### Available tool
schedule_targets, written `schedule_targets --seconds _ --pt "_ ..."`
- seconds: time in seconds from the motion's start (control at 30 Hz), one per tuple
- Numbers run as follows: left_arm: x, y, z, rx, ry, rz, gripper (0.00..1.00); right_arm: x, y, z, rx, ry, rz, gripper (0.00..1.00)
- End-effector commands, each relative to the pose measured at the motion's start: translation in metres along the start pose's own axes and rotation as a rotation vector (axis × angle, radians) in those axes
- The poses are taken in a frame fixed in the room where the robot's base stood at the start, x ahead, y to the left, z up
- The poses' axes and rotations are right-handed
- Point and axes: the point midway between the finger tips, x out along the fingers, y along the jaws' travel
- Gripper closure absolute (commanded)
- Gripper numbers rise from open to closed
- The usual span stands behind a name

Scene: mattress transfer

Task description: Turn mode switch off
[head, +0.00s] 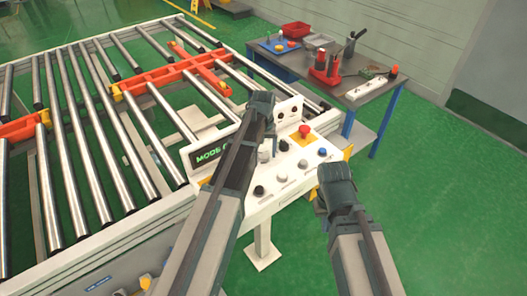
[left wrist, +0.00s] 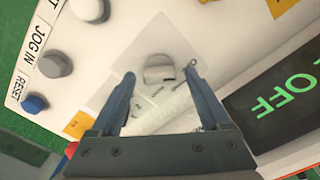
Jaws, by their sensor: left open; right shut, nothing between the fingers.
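The white control panel (head: 270,185) stands in the middle of the head view. In the left wrist view a pale round mode switch knob (left wrist: 158,68) sits on the panel, between the open fingers of my left gripper (left wrist: 160,76). I cannot tell whether the fingers touch it. The display (left wrist: 278,103) shows green letters reading OFF; in the head view the display (head: 208,155) is partly covered by my left arm. My left gripper (head: 264,125) is over the panel. My right gripper (head: 336,182) is shut and empty, to the right of the panel.
The panel carries a red emergency button (head: 305,130), a blue button (head: 322,152) and several other knobs. A roller conveyor (head: 120,140) with orange parts lies to the left. A grey table (head: 385,55) with red containers stands behind. Green floor is clear at the right.

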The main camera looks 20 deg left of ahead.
Motion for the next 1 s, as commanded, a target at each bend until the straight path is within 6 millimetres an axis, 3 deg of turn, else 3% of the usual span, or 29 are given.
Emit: schedule_targets --seconds 0.8,1.0 --pt "-0.116 0.000 0.000 -0.001 0.000 0.000 0.20 -0.115 0.011 0.007 0.008 0.000 -0.002 1.00" --pt "-0.133 0.000 0.000 -0.001 0.000 0.000 0.20 -0.132 0.012 0.008 0.012 0.000 -0.003 1.00"
